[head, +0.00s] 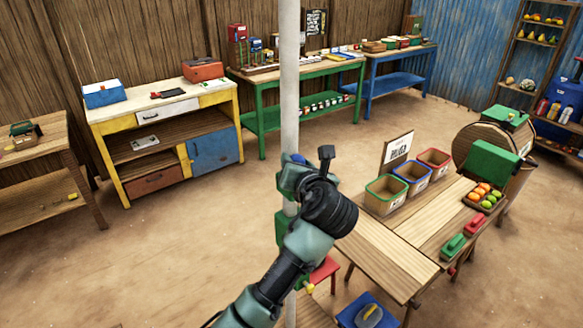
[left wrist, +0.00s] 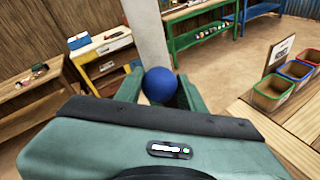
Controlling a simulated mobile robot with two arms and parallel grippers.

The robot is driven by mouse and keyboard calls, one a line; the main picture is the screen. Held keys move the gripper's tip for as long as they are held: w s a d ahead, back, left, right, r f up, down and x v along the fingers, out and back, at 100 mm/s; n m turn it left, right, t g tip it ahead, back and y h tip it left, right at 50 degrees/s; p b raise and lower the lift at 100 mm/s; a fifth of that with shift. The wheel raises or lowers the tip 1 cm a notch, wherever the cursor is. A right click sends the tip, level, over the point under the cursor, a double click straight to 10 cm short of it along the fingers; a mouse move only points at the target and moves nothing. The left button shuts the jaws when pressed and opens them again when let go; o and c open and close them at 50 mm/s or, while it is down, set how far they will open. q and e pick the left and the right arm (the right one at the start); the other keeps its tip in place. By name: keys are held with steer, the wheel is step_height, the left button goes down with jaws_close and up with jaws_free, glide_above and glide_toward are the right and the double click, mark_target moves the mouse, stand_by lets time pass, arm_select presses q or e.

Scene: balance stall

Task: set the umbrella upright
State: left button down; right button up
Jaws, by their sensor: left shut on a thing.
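A thick pale pole (head: 289,100), which I take for the umbrella's pole, runs almost vertically through the head view and out of it at top and bottom. No canopy or foot shows. My left gripper (head: 291,168) is at the pole. In the left wrist view a round blue knob (left wrist: 160,85) sits between the fingers of my left gripper (left wrist: 158,92), which is shut on it. The pole (left wrist: 148,35) rises just behind the knob and looks slightly tilted there. My right gripper is not in view.
A wooden table (head: 395,262) at right holds green, blue and red bins and a fruit tray (head: 466,200). A red stool (head: 325,270) stands close by the pole. A yellow workbench (head: 115,160) and a green table (head: 262,120) stand behind. The floor at left is clear.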

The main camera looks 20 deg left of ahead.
arm_select(q)
steer(key=shift+w+d+m, duration=0.1)
steer(key=shift+w+m, duration=0.1)
steer(key=shift+m, duration=0.1)
steer(key=c, duration=0.9)
jaws_free()
steer(key=shift+s, duration=0.1)
steer(key=shift+d, duration=0.1)
